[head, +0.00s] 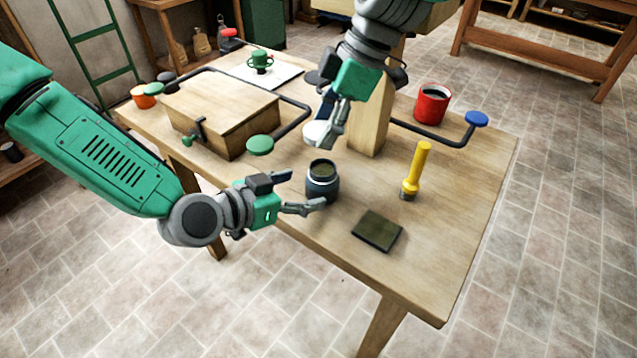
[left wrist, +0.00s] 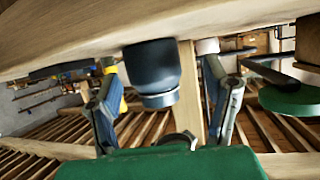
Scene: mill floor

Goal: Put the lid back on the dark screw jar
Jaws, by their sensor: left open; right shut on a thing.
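The dark screw jar (head: 321,188) stands upright and open on the table, its pale threaded neck showing. My left gripper (head: 306,192) is open at the jar's near left side, with its fingers pointing at it. In the left wrist view the picture is upside down, and the jar (left wrist: 152,75) shows between the two spread fingers (left wrist: 165,108); I cannot tell whether they touch it. My right gripper (head: 330,118) is shut on a whitish round lid (head: 317,133). It holds the lid above the table, just behind the jar and higher than its mouth, apart from it.
A wooden post (head: 370,122) stands close behind the jar. A yellow flashlight (head: 415,172) and a dark square pad (head: 377,230) are to the right. A red mug (head: 432,105) and a blue-ended bar (head: 476,119) lie farther back. A wooden box (head: 222,110) is left.

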